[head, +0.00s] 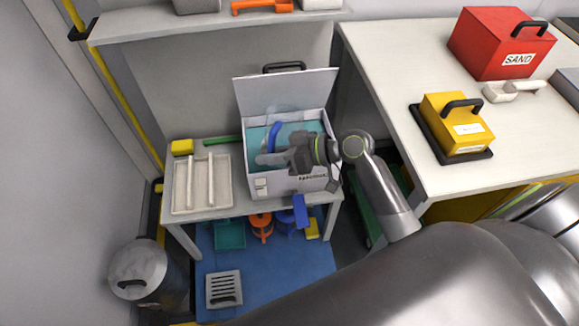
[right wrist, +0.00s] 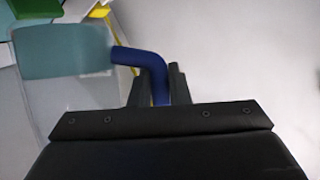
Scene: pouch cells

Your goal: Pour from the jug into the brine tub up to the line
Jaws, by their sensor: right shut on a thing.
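The brine tub (head: 284,185) is a white box on the small table, with its lid (head: 312,95) raised at the back and teal liquid (head: 257,137) inside. The jug's curved blue handle (head: 274,136) shows over the tub, and its clear body is faint there. In the right wrist view, the blue handle (right wrist: 150,62) is between the fingers of my right gripper (right wrist: 155,88), beside a clear body (right wrist: 62,95) with a teal band. I cannot tell whether liquid is flowing. The fill line cannot be made out. My left gripper is not in view.
A pale tray (head: 222,184) with two bars lies left of the tub. A yellow block (head: 182,147) is behind it. A larger table at right holds a red SAND box (head: 485,45) and a yellow case (head: 455,118). Several items sit on the blue mat (head: 270,275) below.

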